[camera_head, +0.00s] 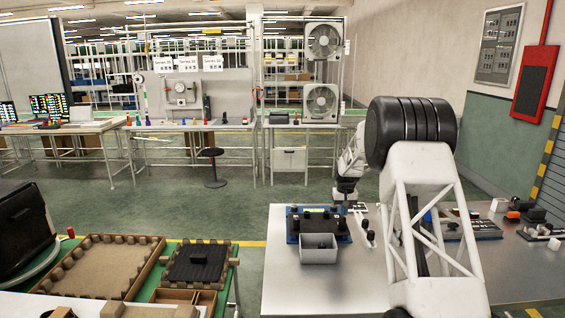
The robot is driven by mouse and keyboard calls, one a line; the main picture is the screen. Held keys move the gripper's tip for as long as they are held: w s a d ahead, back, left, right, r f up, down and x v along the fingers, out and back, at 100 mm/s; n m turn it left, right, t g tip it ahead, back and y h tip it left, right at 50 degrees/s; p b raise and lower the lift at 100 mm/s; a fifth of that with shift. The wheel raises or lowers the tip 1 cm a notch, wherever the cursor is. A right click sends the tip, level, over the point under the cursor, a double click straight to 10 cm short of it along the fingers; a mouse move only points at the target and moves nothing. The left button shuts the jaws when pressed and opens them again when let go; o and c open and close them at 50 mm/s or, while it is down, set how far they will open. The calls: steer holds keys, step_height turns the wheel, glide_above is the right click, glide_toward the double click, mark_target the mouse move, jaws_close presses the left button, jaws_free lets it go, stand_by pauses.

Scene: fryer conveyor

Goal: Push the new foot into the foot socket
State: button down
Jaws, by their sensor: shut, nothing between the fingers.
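My gripper (345,204) is small in the picture, above the back of the metal table, with its fingers pointing down. It looks shut and holds nothing that I can see. Just left of it lies a blue fixture (292,229) with dark parts on it. A grey open bin (318,256) stands at the fixture's front edge. Small black and white parts (370,237) lie to the right of the fixture. I cannot pick out the new foot or the foot socket at this size. My arm hides part of the table to the right.
The metal table (295,290) is bare at its front left. Dark boards and small parts (480,228) lie on its right side. At the left, a green-topped table holds a cardboard tray (95,240) and a black slab (200,262) in a brown frame.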

steer(key=shift+f, duration=0.9)
stand_by(0.3)
steer(key=shift+r, duration=3.1)
step_height(320, 180, up, 8)
